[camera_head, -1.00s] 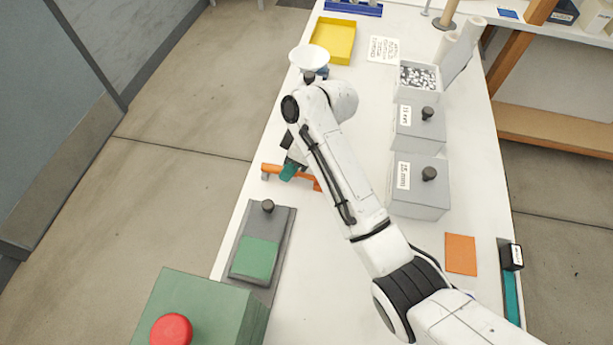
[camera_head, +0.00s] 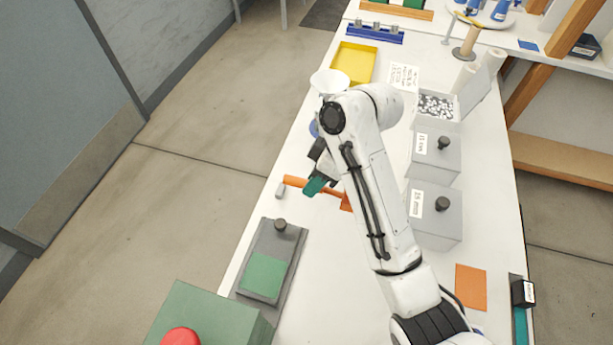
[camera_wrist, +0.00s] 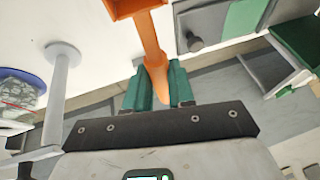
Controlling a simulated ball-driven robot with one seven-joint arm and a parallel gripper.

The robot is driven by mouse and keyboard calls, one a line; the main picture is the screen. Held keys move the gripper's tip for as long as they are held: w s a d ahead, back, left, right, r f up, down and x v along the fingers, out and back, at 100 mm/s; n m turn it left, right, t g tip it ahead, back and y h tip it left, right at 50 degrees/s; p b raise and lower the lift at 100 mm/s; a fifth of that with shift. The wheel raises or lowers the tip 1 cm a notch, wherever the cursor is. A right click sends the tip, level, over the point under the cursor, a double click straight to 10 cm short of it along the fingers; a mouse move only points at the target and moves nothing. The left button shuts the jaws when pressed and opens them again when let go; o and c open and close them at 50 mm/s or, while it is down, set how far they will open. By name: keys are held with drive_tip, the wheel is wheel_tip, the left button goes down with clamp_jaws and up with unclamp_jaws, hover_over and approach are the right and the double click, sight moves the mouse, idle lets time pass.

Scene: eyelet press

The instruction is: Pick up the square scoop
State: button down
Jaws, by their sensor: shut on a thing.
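The orange square scoop (camera_head: 294,181) is at the left side of the white table, partly hidden by my arm in the head view. In the wrist view its handle (camera_wrist: 150,40) runs down between my green fingertips, and its square pan (camera_wrist: 133,8) is cut off at the top edge. My gripper (camera_wrist: 158,85) is shut on the handle, with a fingertip on each side. In the head view my gripper (camera_head: 315,186) is at the handle. I cannot tell whether the scoop is clear of the table.
A white funnel (camera_head: 330,81) stands beyond my gripper, near a yellow tray (camera_head: 354,62). A grey plate with a green pad (camera_head: 265,276) lies nearer. Grey lidded boxes (camera_head: 435,214) and an open bin of small parts (camera_head: 437,106) stand to the right. An orange card (camera_head: 471,286) lies flat.

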drive_tip(key=s+d+r+p, duration=0.4)
drive_tip(key=s+r, duration=0.1)
drive_tip(key=s, duration=0.3)
drive_tip(key=shift+s+d+p, duration=0.25)
drive_tip(key=shift+d+p, duration=0.1)
drive_tip(key=shift+d, duration=0.05)
idle(0.9)
